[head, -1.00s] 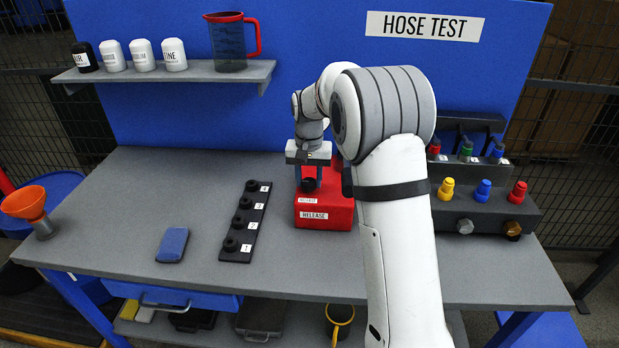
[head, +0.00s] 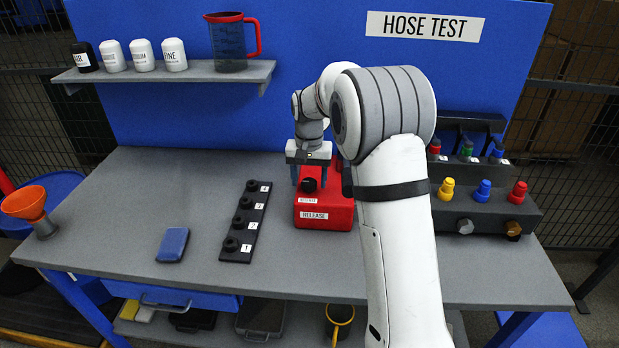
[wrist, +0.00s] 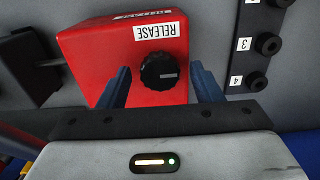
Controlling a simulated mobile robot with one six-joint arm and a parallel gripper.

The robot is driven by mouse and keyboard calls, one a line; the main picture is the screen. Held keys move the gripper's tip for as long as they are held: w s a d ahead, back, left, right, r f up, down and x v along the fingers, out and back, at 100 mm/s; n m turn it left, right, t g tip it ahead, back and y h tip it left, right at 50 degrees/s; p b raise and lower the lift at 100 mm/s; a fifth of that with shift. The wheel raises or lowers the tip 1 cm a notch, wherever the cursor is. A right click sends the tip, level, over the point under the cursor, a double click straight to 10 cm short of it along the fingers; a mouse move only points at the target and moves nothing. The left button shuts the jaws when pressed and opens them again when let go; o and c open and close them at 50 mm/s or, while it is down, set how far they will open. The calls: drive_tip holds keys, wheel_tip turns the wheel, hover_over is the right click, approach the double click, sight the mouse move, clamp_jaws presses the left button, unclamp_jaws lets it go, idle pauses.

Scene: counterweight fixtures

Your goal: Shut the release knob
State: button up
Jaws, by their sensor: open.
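The release knob (head: 309,184) is a black ribbed dial on a red box (head: 327,214) marked RELEASE, which stands on the bench. In the wrist view the knob (wrist: 160,71) shows a white pointer line lying roughly sideways in the picture. My gripper (head: 310,178) is above the red box, and its blue fingers (wrist: 161,85) stand open on either side of the knob. Gaps show between each finger and the knob, so it is not gripped. In the head view my arm hides the right part of the box.
A black strip (head: 233,245) with several numbered black knobs lies left of the box. A blue case (head: 172,244) lies farther left. A dark manifold (head: 470,219) with coloured plugs stands on the right. The bench front is clear.

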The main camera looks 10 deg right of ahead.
sight(309, 182)
wheel_tip(309, 182, up, 8)
drive_tip(key=shift+f, duration=0.1)
idle(0.4)
